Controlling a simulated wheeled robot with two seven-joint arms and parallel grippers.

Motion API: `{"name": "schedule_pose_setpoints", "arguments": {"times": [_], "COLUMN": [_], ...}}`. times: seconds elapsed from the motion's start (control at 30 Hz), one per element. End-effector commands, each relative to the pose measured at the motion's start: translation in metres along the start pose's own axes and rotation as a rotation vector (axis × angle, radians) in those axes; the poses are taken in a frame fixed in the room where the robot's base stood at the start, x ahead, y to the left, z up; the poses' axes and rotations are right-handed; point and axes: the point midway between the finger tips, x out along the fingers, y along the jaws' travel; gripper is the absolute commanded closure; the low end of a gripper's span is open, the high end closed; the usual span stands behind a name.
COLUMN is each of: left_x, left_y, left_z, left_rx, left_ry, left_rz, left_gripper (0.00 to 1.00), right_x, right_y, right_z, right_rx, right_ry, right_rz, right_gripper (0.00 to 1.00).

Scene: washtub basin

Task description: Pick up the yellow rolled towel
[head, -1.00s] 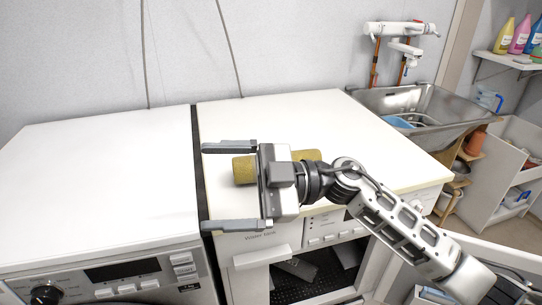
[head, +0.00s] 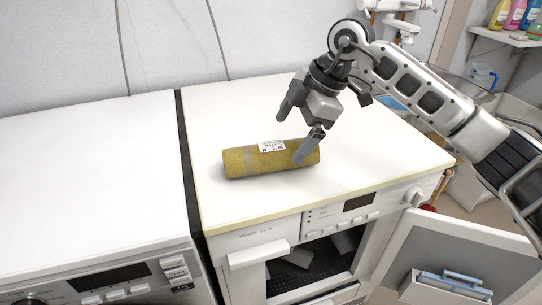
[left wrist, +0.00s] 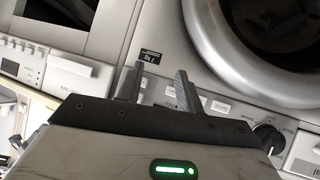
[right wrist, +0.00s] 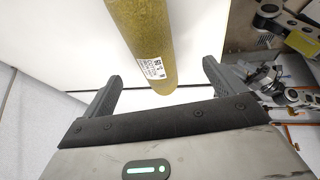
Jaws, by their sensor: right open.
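The yellow rolled towel (head: 236,164) lies on its side on the white top of the right-hand appliance, with a white label on it. My right gripper (head: 297,130) is open and tilted downward at the towel's right end. One finger overlaps that end in the head view; the other is behind and above it. My left gripper (left wrist: 160,78) shows only in the left wrist view, fingers apart and empty, facing the appliance fronts.
A white washer (head: 90,180) stands left of the towel's appliance (head: 350,140), with a narrow gap between. The right appliance's door (head: 475,250) hangs open below. A sink and a shelf with bottles (head: 518,20) are at the right. The top around the towel is clear.

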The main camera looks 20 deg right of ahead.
Motion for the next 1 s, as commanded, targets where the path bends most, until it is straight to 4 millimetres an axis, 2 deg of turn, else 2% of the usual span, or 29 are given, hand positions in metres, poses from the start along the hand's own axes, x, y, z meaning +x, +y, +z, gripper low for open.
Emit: {"name": "schedule_pose_setpoints", "arguments": {"times": [0.1, 0.33, 0.6, 0.9, 0.93, 1.0], "left_x": [0.0, -0.001, -0.002, -0.002, -0.002, -0.001], "left_y": [0.0, 0.0, 0.0, -0.001, -0.001, -0.001], "left_z": [0.0, -0.001, -0.001, -0.001, -0.001, -0.001], "left_rx": [0.001, 0.002, 0.008, 0.009, 0.009, 0.009], "left_ry": [-0.001, -0.002, -0.008, -0.008, -0.007, -0.007], "left_rz": [-0.001, -0.002, -0.005, -0.005, -0.005, -0.005], "left_gripper": [0.64, 0.64, 0.64, 0.64, 0.64, 0.64], "right_x": [0.016, 0.032, 0.07, 0.076, 0.076, 0.075], "right_y": [0.0, 0.002, 0.008, 0.008, 0.008, 0.008], "right_z": [-0.001, -0.002, -0.002, -0.002, -0.002, -0.002], "right_rx": [0.0, -0.002, -0.002, -0.003, -0.003, -0.003], "right_ry": [0.002, 0.003, 0.003, 0.003, 0.003, 0.003], "right_rz": [-0.002, -0.003, -0.002, 0.0, 0.0, 0.0], "right_gripper": [0.05, 0.05, 0.05, 0.05, 0.11, 0.3]}}
